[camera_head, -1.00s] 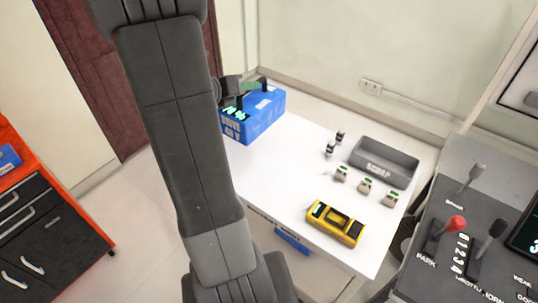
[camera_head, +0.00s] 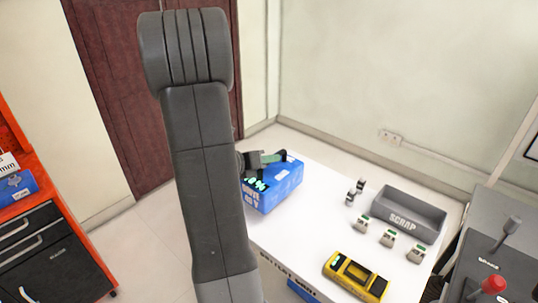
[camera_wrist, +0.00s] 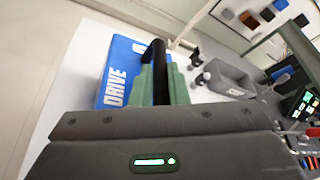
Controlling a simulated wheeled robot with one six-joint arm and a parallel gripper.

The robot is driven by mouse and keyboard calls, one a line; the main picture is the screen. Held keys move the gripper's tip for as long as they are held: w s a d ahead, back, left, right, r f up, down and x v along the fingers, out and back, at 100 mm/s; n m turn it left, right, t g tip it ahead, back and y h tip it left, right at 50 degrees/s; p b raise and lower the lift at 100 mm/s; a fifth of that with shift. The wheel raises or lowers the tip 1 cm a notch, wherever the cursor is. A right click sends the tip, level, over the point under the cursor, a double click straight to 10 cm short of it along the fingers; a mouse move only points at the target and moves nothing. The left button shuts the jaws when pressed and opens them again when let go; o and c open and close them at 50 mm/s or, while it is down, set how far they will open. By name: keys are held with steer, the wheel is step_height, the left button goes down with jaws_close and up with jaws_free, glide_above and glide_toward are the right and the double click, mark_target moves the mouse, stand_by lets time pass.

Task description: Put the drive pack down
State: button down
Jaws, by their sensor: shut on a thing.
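The drive pack is a blue box (camera_head: 278,192) with white lettering and a dark handle on top. It is at the far left corner of the white table (camera_head: 305,238), upright; I cannot tell for sure whether its base touches the top. My gripper (camera_head: 265,160) is at the top of the pack, partly hidden by my arm. In the wrist view the green fingers of my gripper (camera_wrist: 161,82) are closed around the dark handle, and the pack (camera_wrist: 118,75) shows behind them with "DRIVE" on it.
A grey SCRAP tray (camera_head: 408,213) stands at the table's right rear. Several small grey parts (camera_head: 388,238) lie before it. A yellow device (camera_head: 355,274) lies near the front edge. A lever console (camera_head: 500,245) is at right, an orange cabinet (camera_head: 50,235) at left. The table's middle is clear.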

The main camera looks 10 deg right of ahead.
mark_target(281, 166)
steer(key=shift+f, duration=1.6)
steer(key=shift+f+b, duration=0.2)
steer(key=shift+b, duration=0.15)
steer(key=c, duration=1.4)
jaws_free()
steer(key=shift+r+p, duration=0.25)
steer(key=shift+p, duration=0.05)
steer(key=shift+s+a, duration=0.15)
steer(key=shift+a, duration=0.2)
steer(key=v, duration=1.1)
